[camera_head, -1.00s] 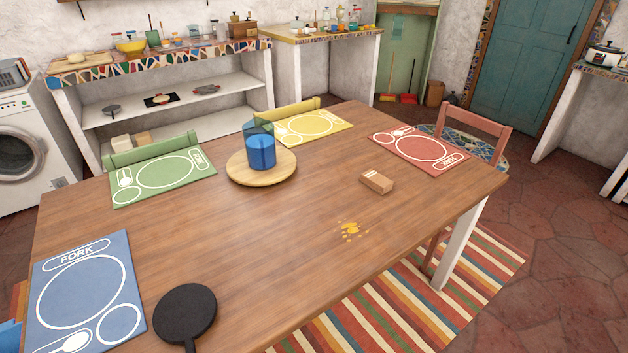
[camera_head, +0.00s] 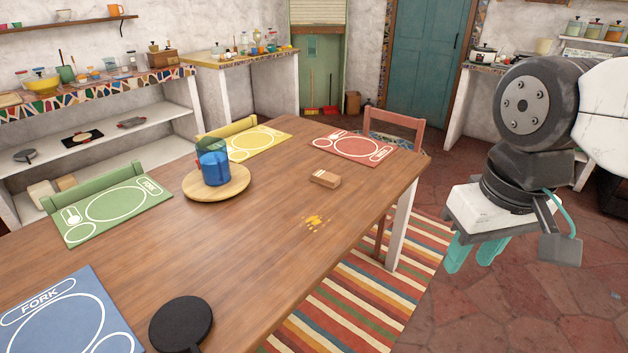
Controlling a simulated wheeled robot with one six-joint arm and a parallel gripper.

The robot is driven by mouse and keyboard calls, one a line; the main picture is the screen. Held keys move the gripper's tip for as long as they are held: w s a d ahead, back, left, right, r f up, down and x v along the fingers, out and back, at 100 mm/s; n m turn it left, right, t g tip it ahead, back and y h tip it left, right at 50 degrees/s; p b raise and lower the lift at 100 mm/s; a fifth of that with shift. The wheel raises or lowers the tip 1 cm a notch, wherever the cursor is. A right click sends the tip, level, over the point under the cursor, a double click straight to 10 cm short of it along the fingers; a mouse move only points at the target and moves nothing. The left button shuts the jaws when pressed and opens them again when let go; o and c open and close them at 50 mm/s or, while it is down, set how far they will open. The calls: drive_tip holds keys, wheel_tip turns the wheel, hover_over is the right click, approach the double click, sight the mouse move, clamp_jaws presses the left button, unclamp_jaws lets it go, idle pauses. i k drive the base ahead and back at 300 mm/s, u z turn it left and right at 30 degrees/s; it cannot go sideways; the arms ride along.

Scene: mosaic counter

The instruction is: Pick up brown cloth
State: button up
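A small brown, block-like bundle (camera_head: 325,179) with a pale patch on its near side lies on the wooden table (camera_head: 235,260), towards the right end. It is the only thing on the table that looks like the brown cloth, and it may be folded. My gripper (camera_head: 470,262) hangs at the right of the picture with its teal fingers pointing down and a gap between them. It is empty and appears to the right of the table, apart from the brown bundle.
A yellow spill (camera_head: 314,222) lies just in front of the bundle. A blue pitcher (camera_head: 214,168) stands on a round wooden board (camera_head: 230,191). Red (camera_head: 354,148), yellow, green and blue placemats lie around the table. A black round pan (camera_head: 181,322) lies near the front edge. A red chair (camera_head: 393,122) stands behind.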

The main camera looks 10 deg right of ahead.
sight(331, 181)
drive_tip(key=z, duration=0.55)
drive_tip(key=k, duration=0.65)
drive_tip(key=z, duration=0.7)
drive_tip(key=i, duration=1.9)
drive_tip(key=u, duration=1.4)
drive_tip(key=i, duration=0.65)
drive_tip(key=u, duration=0.6)
